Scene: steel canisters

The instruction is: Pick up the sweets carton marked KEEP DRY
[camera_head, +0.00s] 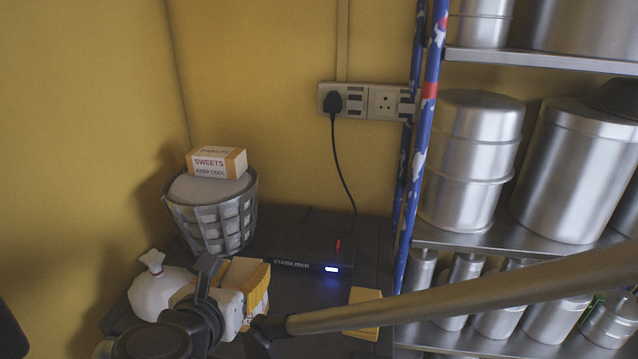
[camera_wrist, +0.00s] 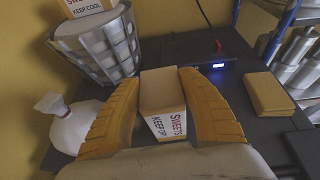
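The sweets carton (camera_wrist: 168,124), yellow-tan with a white label reading SWEETS and KEEP DR…, stands on the dark surface in the wrist view, its lettering turned sideways. My gripper (camera_wrist: 160,76) has its two ribbed yellow fingers on either side of this carton. The fingertips lie close against its sides; whether they press on it I cannot tell. In the head view my gripper and wrist hide much of the carton. A second sweets carton (camera_head: 216,163), marked KEEP COOL, lies on top of a grey basket (camera_head: 213,222) behind my gripper.
A white tied bag (camera_head: 158,288) sits left of my gripper. A black device (camera_head: 300,258) with a blue light and a cable is behind it. A yellow-tan block (camera_head: 362,313) lies to the right. A rack with steel canisters (camera_head: 469,160) stands further right.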

